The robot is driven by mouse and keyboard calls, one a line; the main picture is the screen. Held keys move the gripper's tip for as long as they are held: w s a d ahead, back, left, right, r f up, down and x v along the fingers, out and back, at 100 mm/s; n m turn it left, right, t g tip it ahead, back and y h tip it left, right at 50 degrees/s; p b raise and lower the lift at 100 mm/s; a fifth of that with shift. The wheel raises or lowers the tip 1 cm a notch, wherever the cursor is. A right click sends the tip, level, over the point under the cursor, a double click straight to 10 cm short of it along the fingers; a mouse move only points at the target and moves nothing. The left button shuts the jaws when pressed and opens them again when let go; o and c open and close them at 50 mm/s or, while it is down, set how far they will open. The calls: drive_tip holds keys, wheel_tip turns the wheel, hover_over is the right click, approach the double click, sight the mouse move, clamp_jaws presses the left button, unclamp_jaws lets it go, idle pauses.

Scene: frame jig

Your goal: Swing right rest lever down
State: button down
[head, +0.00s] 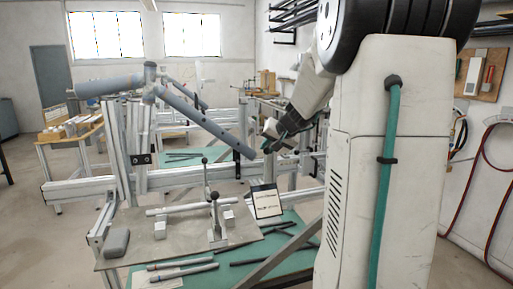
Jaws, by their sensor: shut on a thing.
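A grey-blue bike frame (190,112) rests on the jig, with its long tube sloping down to the right. Its lower right end is beside the jig's right side, near a dark upright fitting (237,168). My gripper (268,149) is just right of that tube end. It is shut on a small dark part that looks like the right rest lever, though the jaws hide most of it. The lever's exact angle cannot be told at this size.
The aluminium jig rails (80,190) cross the middle. Loose tubes (183,266) lie on the green bench top. Another wooden bench (62,136) stands behind left.

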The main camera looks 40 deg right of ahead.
drive_tip(key=shift+f, duration=0.2)
drive_tip(key=c, duration=1.5)
unclamp_jaws()
drive_tip(key=shift+a, duration=0.1)
drive_tip(key=shift+r, duration=0.1)
drive_tip(key=shift+s+r, duration=0.1)
drive_tip(key=d+v, duration=0.1)
drive_tip(key=v, duration=0.6)
drive_tip(key=shift+s+a+r, duration=0.15)
drive_tip(key=shift+s+a, duration=0.1)
drive_tip(key=shift+a, duration=0.25)
